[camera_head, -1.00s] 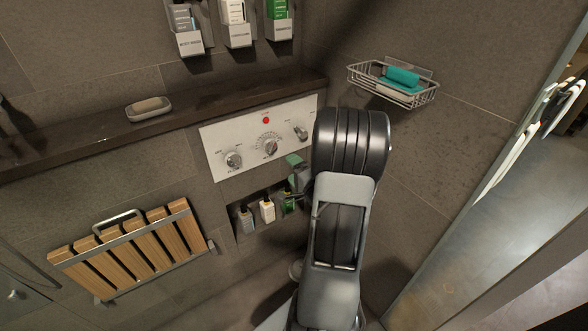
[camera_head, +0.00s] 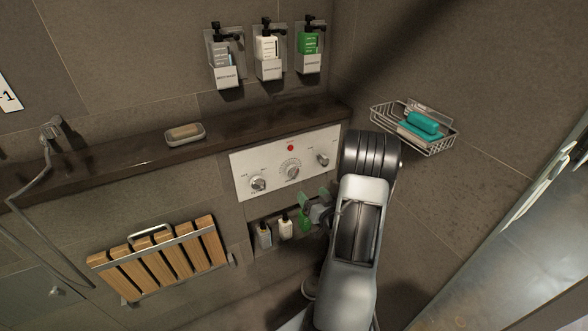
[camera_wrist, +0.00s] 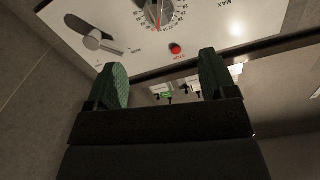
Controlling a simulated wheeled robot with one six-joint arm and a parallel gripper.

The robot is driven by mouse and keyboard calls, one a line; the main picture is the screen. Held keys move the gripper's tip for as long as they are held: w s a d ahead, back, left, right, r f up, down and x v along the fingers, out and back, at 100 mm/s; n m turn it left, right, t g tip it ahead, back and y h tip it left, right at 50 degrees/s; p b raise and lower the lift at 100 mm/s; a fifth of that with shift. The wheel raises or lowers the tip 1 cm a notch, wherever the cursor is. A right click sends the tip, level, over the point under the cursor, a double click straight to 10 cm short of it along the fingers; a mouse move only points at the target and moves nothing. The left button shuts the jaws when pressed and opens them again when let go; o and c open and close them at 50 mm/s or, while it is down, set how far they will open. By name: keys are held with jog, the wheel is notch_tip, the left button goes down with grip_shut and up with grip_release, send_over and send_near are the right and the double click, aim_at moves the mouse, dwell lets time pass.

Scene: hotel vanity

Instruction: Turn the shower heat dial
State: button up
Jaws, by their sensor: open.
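The white control panel (camera_head: 240,176) on the wall carries three silver knobs. The middle dial (camera_head: 291,172) has a ring of marks and looks like the heat dial. In the wrist view the panel (camera_wrist: 205,25) is at the top, and the numbered dial (camera_wrist: 158,14) is cut off by the top edge. My gripper (camera_head: 316,194) is in front of the panel's lower right part, below and right of the middle dial. In the wrist view its green-padded fingers (camera_wrist: 164,62) are open and empty, pointing towards the panel. The dial lies apart from them, beyond the tips.
A red button (camera_head: 291,148) sits above the middle dial, with knobs to the left (camera_head: 258,184) and right (camera_head: 323,160). Small bottles (camera_head: 265,237) stand in a niche below. A dark ledge (camera_head: 100,168) runs above the panel. A wire soap basket (camera_head: 432,148) hangs at right.

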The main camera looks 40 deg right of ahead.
aim_at(295, 173)
jog(key=w, duration=0.4)
jog(key=w+d+n+p, duration=0.1)
jog(key=w, duration=0.4)
jog(key=w+d+n+p, duration=0.1)
jog(key=w, duration=0.3)
jog(key=shift+w, duration=0.4)
jog(key=shift+a+r, duration=0.1)
jog(key=shift+s, duration=0.1)
jog(key=shift+c, duration=0.5)
jog(key=c, duration=0.8)
jog(key=shift+f+n+b, duration=0.25)
jog(key=shift+n+b, duration=0.15)
jog(key=shift+b, duration=0.75)
jog(key=shift+r, duration=0.2)
jog(key=o, duration=0.9)
